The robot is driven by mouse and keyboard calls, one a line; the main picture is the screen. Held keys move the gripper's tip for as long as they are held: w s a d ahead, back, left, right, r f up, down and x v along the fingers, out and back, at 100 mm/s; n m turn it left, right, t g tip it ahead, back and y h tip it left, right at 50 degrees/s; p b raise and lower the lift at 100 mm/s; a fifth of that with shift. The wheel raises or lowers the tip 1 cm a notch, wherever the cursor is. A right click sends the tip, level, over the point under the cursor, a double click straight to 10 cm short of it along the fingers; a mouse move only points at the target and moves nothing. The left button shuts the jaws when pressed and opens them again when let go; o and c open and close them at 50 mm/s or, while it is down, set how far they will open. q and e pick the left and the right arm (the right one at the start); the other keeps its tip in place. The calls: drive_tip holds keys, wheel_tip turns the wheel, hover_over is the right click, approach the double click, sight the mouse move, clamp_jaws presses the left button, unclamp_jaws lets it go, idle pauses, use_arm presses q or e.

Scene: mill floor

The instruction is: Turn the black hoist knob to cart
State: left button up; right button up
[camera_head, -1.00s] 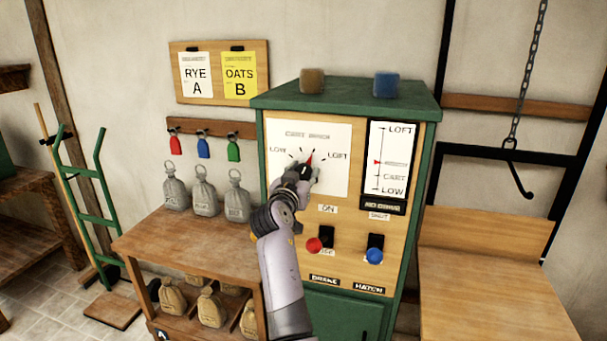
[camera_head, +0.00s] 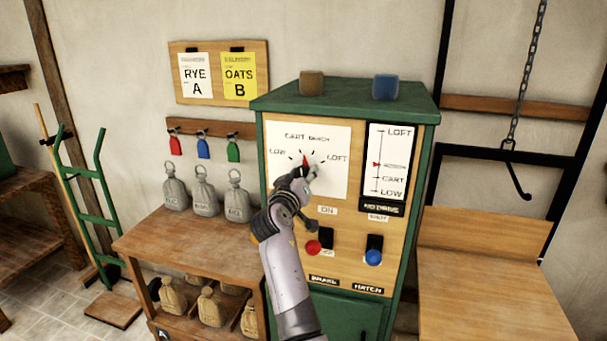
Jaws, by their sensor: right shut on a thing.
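The hoist knob sits on the white dial plate (camera_head: 335,180) of the green control cabinet, between the printed marks LOW and LOFT. My right gripper (camera_head: 308,172) is shut on the knob and hides nearly all of it. A red pointer (camera_head: 305,160) shows just above the gripper and points almost straight up, slightly left. The level gauge (camera_head: 392,150) to the right has a red marker (camera_head: 376,164) between LOFT and CART. My left gripper is not in view.
Below the dial are a red knob (camera_head: 313,247) and a blue knob (camera_head: 373,257) on black levers. A wooden bench (camera_head: 490,290) stands at right, with a hook (camera_head: 520,185) on a chain above it. A shelf (camera_head: 180,245) with grey weights stands at left.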

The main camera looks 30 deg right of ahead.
drive_tip(key=shift+r+n+p, duration=0.2)
drive_tip(key=shift+n+p, duration=0.1)
drive_tip(key=shift+n, duration=0.7)
drive_tip(key=o, duration=1.1)
drive_tip(key=shift+o, duration=0.2)
drive_tip(key=shift+f, duration=0.1)
drive_tip(key=v, duration=0.7)
drive_tip(key=shift+s+a, duration=0.15)
drive_tip(key=shift+a, duration=0.1)
